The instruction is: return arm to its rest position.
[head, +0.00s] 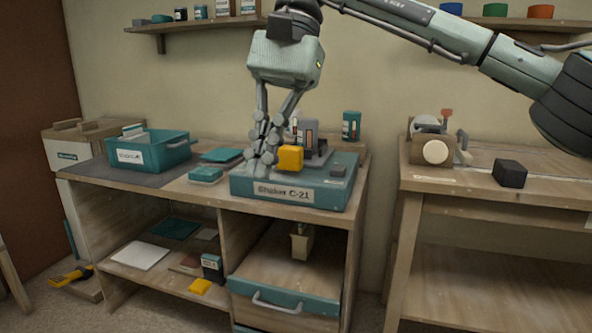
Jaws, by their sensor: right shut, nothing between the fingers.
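My right arm (440,35) comes in from the upper right. Its gripper (264,150) points down over the left part of a teal machine labelled "Shaker C-21" (330,193). The fingers are shut with nothing between them. They are close beside a yellow block (290,158) on the machine; whether they touch it or the machine, I cannot tell. My left gripper is not in view.
The workbench (215,190) also holds a teal bin (180,150) and small teal boxes (206,174). A second bench (450,182) at the right carries a black block (510,173). Shelves (195,25) hang above. The air between the benches is clear.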

